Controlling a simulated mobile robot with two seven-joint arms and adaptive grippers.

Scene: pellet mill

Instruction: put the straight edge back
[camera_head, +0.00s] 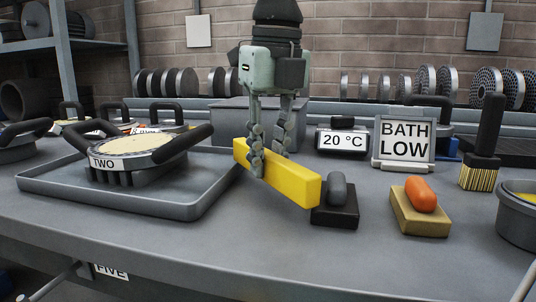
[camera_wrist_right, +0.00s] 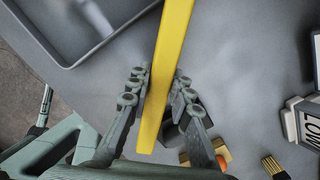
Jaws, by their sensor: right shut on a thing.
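The straight edge (camera_head: 292,184) is a long yellow bar. My right gripper (camera_head: 267,170) is shut on it near its left part in the head view and holds it, tilted down to the right, over the table between the grey tray and a dark block. In the right wrist view the yellow bar (camera_wrist_right: 166,75) runs between the two fingers of my right gripper (camera_wrist_right: 160,95). Whether the bar touches the table cannot be told. My left gripper is not in view.
A grey tray (camera_head: 70,194) holds a pan labelled TWO (camera_head: 135,158). A dark block with a grey handle (camera_head: 337,205) and a tan block with an orange handle (camera_head: 420,205) lie right of the bar. A BATH LOW sign (camera_head: 405,138), 20 °C display (camera_head: 342,140) and brush (camera_head: 483,150) stand behind.

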